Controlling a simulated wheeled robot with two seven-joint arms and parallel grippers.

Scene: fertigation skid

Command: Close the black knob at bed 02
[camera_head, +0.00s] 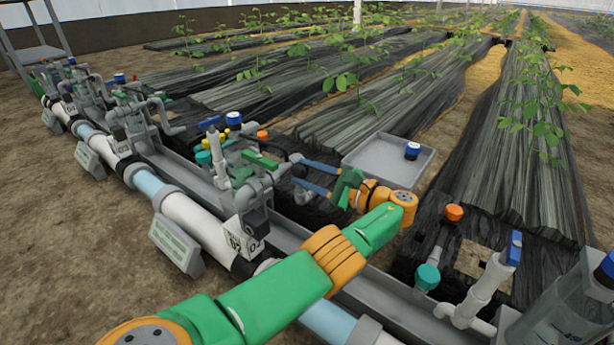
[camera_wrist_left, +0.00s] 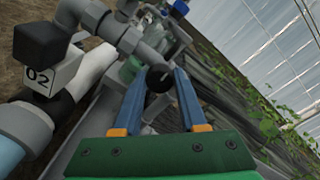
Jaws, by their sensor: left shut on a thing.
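The black knob (camera_wrist_left: 159,78) shows in the left wrist view as a round dark end on the grey pipework, between the blue fingers of my left gripper (camera_wrist_left: 158,76). The fingers are shut on it. In the head view my left gripper (camera_head: 297,173) reaches the grey valve pipes from the right; the knob is small and hard to make out there. The white block marked 02 (camera_head: 241,240) stands on the pipe just in front of this valve; it also shows in the left wrist view (camera_wrist_left: 62,78). My right gripper is in neither view.
A grey tray (camera_head: 362,160) with a blue-capped bottle (camera_head: 412,151) lies behind my gripper. A green-handled valve (camera_head: 260,159) is close on the left. More pipework with a blue handle (camera_head: 514,248) stands at right. Planted beds extend behind.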

